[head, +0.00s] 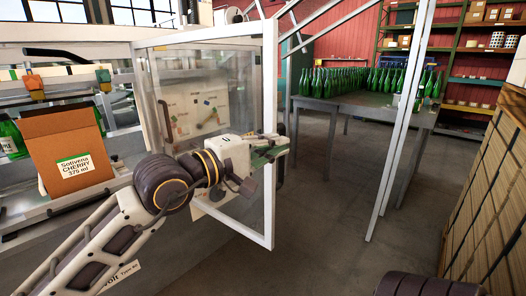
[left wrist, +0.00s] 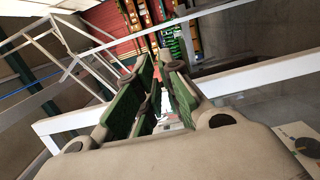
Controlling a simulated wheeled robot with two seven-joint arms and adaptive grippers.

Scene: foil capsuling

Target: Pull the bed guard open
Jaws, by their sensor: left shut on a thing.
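The bed guard is a clear panel in a white frame (head: 269,90), standing upright in the middle of the head view. Its frame also crosses the left wrist view as a white bar (left wrist: 262,75). My left gripper (head: 272,151) is at the panel's right-hand upright, about mid-height. Its green-padded fingers are shut on the guard there. In the left wrist view the fingers (left wrist: 158,78) point away, across the white bar. My right gripper is not in view.
A brown carton (head: 62,140) labelled Sativena Cherry stands on the machine at left. Green bottles (head: 345,82) stand on a grey table (head: 365,103) behind. A white post (head: 403,130) rises right of the guard. Stacked cartons (head: 490,190) line the right. Floor between is clear.

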